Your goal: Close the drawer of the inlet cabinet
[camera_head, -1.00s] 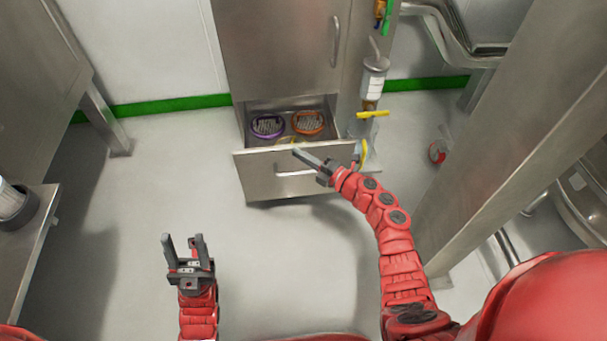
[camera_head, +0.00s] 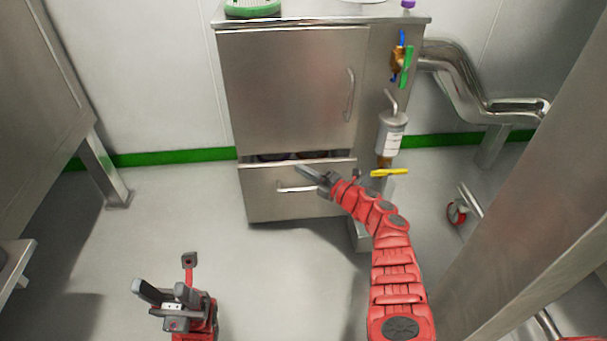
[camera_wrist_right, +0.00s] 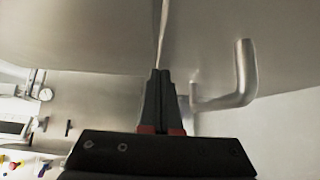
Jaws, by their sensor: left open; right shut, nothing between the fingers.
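The inlet cabinet (camera_head: 285,90) is a steel box with a door above and a drawer (camera_head: 262,207) below. In the head view the drawer is still slightly open, with a narrow dark gap above its front and the tops of items showing inside. Its bar handle (camera_head: 296,188) is on the front. My right gripper (camera_head: 309,174) is shut and empty, at the drawer front's upper right, above the handle. In the right wrist view its shut fingers (camera_wrist_right: 160,82) are close to a steel surface, beside a bent bar handle (camera_wrist_right: 240,82). My left gripper (camera_head: 160,290) is open and empty, low over the floor.
A yellow-handled valve (camera_head: 389,173) and a white-labelled canister (camera_head: 391,132) are on the cabinet's right side. A pipe (camera_head: 465,90) runs behind it. A steel post (camera_head: 530,170) stands at right. The floor (camera_head: 170,220) left of the drawer is clear.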

